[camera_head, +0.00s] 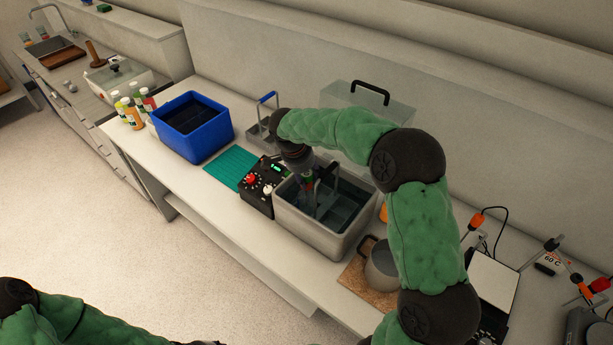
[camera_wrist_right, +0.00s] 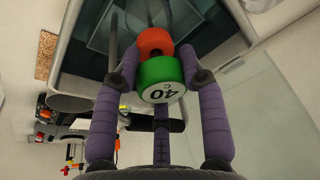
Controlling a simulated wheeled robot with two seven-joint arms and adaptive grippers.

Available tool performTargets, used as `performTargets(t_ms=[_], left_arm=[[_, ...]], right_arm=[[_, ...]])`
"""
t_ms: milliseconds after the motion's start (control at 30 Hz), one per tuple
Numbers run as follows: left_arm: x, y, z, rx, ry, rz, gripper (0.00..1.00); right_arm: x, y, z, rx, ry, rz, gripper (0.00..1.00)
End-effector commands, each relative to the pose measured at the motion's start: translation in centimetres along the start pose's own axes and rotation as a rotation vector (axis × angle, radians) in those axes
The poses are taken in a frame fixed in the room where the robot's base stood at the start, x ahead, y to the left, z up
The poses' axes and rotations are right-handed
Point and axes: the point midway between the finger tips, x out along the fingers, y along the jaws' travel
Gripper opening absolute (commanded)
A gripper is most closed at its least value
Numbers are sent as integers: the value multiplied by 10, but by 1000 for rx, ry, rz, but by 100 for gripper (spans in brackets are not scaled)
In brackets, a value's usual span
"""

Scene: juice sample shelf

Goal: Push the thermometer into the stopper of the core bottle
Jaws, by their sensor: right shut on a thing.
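My right gripper (camera_wrist_right: 160,80) is shut on a green knob (camera_wrist_right: 158,70) marked 40 C, which looks like the thermometer's head. An orange round piece, perhaps the stopper (camera_wrist_right: 154,43), lies just beyond the knob. I cannot tell whether they touch. The thermometer's stem and the core bottle are not clearly visible.
A black control box (camera_head: 262,187) adjoins the bath on the left, then a green mat (camera_head: 231,167) and a blue crate (camera_head: 207,146). Several juice bottles (camera_head: 131,113) stand farther left. A metal pot (camera_head: 381,268) on a board (camera_head: 356,277) stands to the right, near my right arm.

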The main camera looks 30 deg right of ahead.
Motion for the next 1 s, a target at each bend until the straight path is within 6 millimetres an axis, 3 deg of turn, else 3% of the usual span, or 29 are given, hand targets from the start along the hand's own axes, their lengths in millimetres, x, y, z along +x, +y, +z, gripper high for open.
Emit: performTargets(t_ms=[233, 267, 333, 767, 1000], left_arm=[[2, -1, 0, 0, 0, 0, 40], [2, -1, 0, 0, 0, 0, 40], [2, -1, 0, 0, 0, 0, 40], [2, -1, 0, 0, 0, 0, 40], [2, -1, 0, 0, 0, 0, 40]], right_arm=[[6, 2, 3, -4, -3, 9, 0], [6, 2, 4, -5, -3, 9, 48], [7, 2, 4, -5, -3, 10, 67], [-1, 1, 2, -2, -1, 4, 69], [-39, -1, 2, -3, -1, 0, 69]])
